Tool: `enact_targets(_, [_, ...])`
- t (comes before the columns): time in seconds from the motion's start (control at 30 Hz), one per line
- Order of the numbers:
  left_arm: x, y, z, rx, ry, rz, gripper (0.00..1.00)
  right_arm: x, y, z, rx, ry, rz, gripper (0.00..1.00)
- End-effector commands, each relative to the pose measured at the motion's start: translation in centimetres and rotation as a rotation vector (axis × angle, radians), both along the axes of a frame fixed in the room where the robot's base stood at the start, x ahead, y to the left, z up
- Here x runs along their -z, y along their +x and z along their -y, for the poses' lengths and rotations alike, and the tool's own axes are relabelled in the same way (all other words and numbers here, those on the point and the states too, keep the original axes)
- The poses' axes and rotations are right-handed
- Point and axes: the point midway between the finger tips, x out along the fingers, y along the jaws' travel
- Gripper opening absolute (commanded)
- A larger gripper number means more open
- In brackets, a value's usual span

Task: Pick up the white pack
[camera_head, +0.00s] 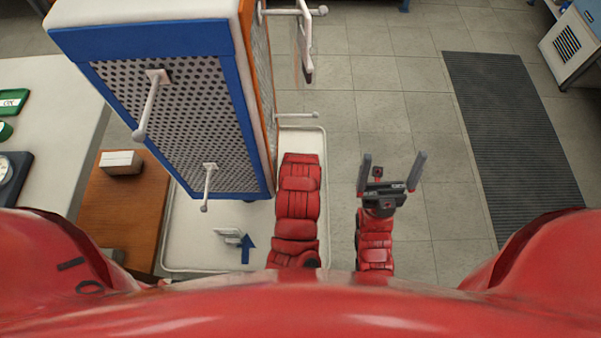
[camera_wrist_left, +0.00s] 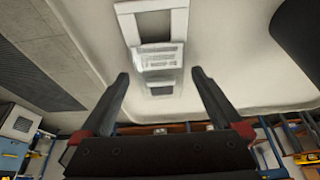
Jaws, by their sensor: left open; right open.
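A small white pack (camera_head: 121,162) lies on top of a brown wooden stand at the left in the head view. A white-and-grey block (camera_head: 228,236) sits on the white tray beside a blue arrow. The left wrist view shows a pale block (camera_wrist_left: 158,56) with a lined face beyond the fingers; I cannot tell for sure which object it is. My left gripper (camera_wrist_left: 160,74) is open with nothing between its fingers; the head view does not show its fingers. My right gripper (camera_head: 393,158) is open and empty above the floor, well to the right of the pack.
A pale table (camera_head: 45,120) is at far left. Tiled floor and a dark mat (camera_head: 515,130) are at right.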

Motion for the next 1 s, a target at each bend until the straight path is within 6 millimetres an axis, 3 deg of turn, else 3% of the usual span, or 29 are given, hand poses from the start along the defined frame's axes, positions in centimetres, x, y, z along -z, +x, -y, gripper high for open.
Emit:
enact_targets(0.57, [0.46, -0.03, -0.02, 0.000, 0.000, -0.001, 1.00, -0.09, 0.00, 0.00, 0.000, 0.000, 0.000, 1.00])
enact_targets(1.0, [0.44, -0.01, -0.02, 0.000, 0.000, -0.001, 0.23, -0.09, 0.01, 0.00, 0.000, 0.000, 0.000, 1.00])
